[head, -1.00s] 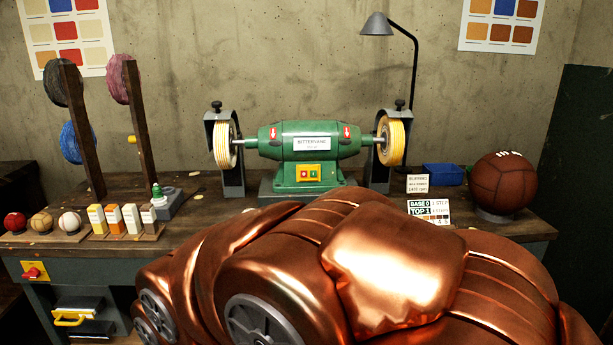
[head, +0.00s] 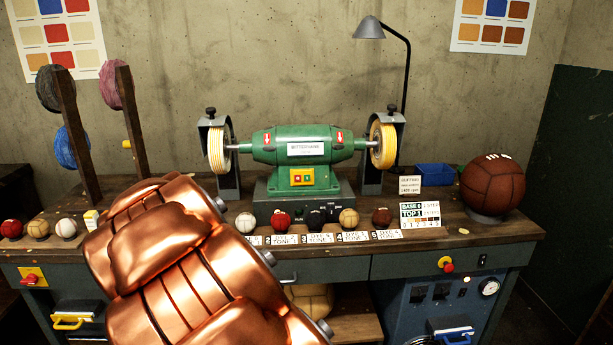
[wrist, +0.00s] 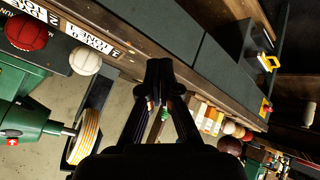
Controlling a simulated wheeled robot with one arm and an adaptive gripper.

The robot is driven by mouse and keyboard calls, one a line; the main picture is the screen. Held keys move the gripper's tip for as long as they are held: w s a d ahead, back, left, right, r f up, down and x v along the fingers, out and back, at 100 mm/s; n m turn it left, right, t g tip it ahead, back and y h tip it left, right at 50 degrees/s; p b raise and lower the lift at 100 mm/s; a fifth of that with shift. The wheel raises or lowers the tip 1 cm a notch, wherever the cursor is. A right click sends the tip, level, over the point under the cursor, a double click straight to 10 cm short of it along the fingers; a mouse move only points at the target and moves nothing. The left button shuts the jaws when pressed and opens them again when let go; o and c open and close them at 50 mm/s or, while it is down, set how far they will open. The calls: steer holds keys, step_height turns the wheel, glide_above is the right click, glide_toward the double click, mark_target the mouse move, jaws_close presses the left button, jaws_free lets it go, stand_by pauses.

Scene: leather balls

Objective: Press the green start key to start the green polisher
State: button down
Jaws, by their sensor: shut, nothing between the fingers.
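The green polisher (head: 270,157) stands at the back middle of the bench, with a pale buffing wheel (head: 384,147) on each side. Its yellow switch panel (head: 302,187) on the front carries a red key on the left and the green start key (head: 308,177) on the right. My copper arm covers the left front of the bench in the head view, and my gripper is hidden there. In the wrist view my gripper (wrist: 160,78) is shut and empty, apart from the polisher (wrist: 32,120), which shows at the left edge with one wheel (wrist: 84,138). The green key is not visible there.
A row of balls, including a white one (head: 245,222), with numbered cards stands before the polisher. A brown ball (head: 493,187) sits at the right. Wooden posts (head: 132,125) with coloured discs rise at the left. A lamp (head: 369,28) stands behind.

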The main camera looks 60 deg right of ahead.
steer(key=d+r+h, duration=0.3)
steer(key=d+h, duration=0.1)
steer(key=d, duration=0.6)
steer(key=g+h+p, duration=0.3)
steer(key=h, duration=0.4)
glide_toward(307, 178)
steer(key=a+f, duration=0.2)
steer(key=a, duration=0.2)
steer(key=s+d+r+g+h, duration=0.3)
steer(key=s+h, duration=0.1)
steer(key=s, duration=0.1)
steer(key=shift+s+d+r, duration=0.25)
steer(key=shift+d+r, duration=0.1)
steer(key=shift+d, duration=0.1)
steer(key=shift+w+d+f+p, duration=0.3)
steer(key=shift+w+d+p, duration=0.25)
steer(key=shift+w+d, duration=0.45)
steer(key=shift+w+d+f+p, duration=0.45)
steer(key=shift+w+d, duration=0.3)
steer(key=shift+d, duration=0.4)
steer(key=shift+w+d+f+p, duration=0.2)
steer(key=shift+w+d+p, duration=0.4)
steer(key=shift+w+d, duration=0.4)
steer(key=shift+d, duration=0.2)
